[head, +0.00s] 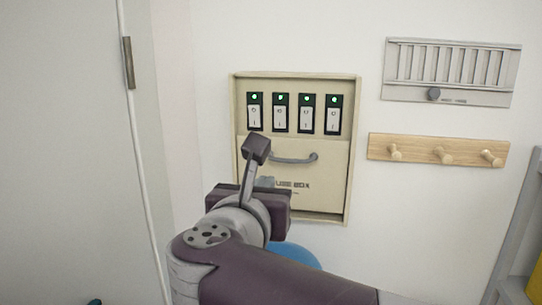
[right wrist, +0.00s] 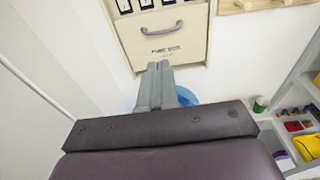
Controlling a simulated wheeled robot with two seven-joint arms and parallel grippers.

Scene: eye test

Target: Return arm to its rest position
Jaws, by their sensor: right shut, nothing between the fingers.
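My right arm comes in from the bottom right of the head view. Its gripper (head: 265,182) is in front of the lower part of a cream fuse box (head: 325,180), and the arm hides part of the box. In the right wrist view the two grey fingers (right wrist: 160,72) are together and empty. They point towards the lower edge of the fuse box (right wrist: 180,50); I cannot tell whether they touch it. My left gripper is not in view.
Several switches (head: 280,113) with green lights sit above the box's grey handle (head: 295,160). A wooden peg rail (head: 420,149) and a grey slatted panel (head: 450,68) are at right. A blue round thing (head: 296,254) is partly behind my arm. A shelf unit (right wrist: 290,97) stands at right.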

